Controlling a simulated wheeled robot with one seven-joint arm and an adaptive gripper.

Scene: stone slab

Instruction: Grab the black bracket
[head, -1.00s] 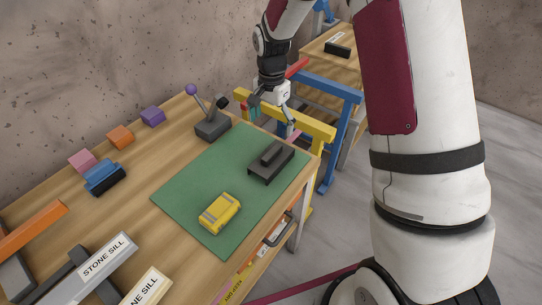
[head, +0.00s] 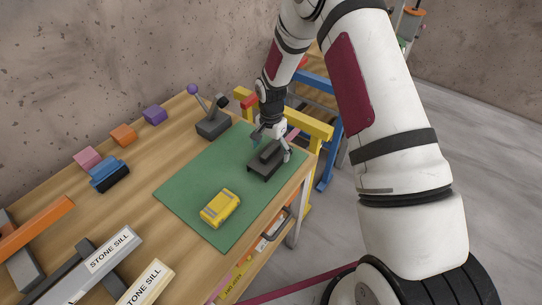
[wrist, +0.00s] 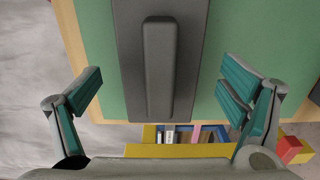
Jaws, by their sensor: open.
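The black bracket (head: 265,162) lies on the green mat (head: 184,188), near the mat's right edge. It has a flat base with a raised bar along its top. My gripper (head: 272,140) is above and at the far end of the bracket in the head view. In the wrist view the bracket (wrist: 160,65) runs down the middle between the two teal-padded fingers of my gripper (wrist: 162,95). The fingers are wide apart, with a gap on each side of the bracket, and nothing is held.
A yellow block-like object (head: 220,208) lies on the mat, nearer the front. A grey joystick-like device (head: 213,124) stands at the mat's far left corner. A yellow trestle (head: 305,122) is beyond the table edge. Small coloured blocks (head: 123,135) line the table's left side.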

